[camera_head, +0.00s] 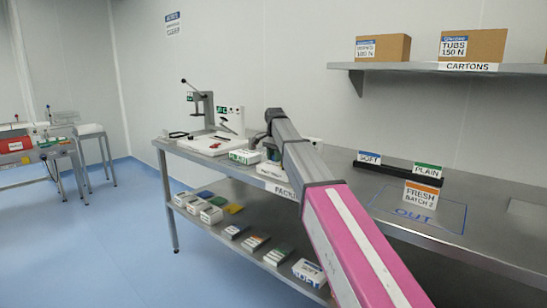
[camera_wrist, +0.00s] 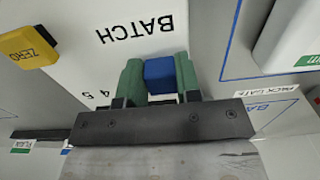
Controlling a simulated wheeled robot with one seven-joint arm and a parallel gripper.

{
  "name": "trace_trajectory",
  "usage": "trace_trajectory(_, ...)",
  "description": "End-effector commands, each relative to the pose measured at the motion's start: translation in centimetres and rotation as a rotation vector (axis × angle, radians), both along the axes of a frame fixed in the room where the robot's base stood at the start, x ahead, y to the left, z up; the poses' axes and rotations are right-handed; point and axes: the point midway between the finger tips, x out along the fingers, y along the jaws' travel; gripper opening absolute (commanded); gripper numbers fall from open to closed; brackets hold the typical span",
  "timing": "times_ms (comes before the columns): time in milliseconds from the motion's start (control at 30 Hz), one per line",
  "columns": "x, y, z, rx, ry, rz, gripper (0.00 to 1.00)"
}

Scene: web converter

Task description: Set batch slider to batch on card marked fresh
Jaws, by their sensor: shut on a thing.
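The orange and white card marked FRESH, BATCH 2 (camera_head: 421,195) stands on the bench at the right in the head view. In the wrist view, the white panel marked BATCH (camera_wrist: 75,55) appears upside down. My gripper (camera_wrist: 160,78) has its green fingers shut on the blue batch slider (camera_wrist: 160,75), one finger on each side. The digits 4 and 5 show left of the fingers. The other scale marks are hidden behind the gripper, so I cannot read the slider's setting. In the head view my arm hides the gripper and slider.
A yellow ZERO button (camera_wrist: 28,46) sits left of the slider. A white object with a green label (camera_wrist: 287,35) is at the right. SOFT (camera_head: 369,158) and PLAIN (camera_head: 427,171) cards stand on the bench. The OUT area (camera_head: 443,214) looks clear.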

Motion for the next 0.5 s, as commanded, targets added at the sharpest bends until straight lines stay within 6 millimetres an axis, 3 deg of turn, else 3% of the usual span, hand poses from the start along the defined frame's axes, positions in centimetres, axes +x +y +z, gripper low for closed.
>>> trace_trajectory(167,-1.7,-2.0,-0.1,-0.001,-0.001,-0.002,0.00)
trace_trajectory(400,-1.5,-2.0,0.0,0.000,0.000,-0.001,0.00)
trace_trajectory(433,-1.5,-2.0,0.0,0.000,0.000,-0.001,0.35)
trace_trajectory(500,-1.5,-2.0,0.0,0.000,0.000,-0.001,0.57)
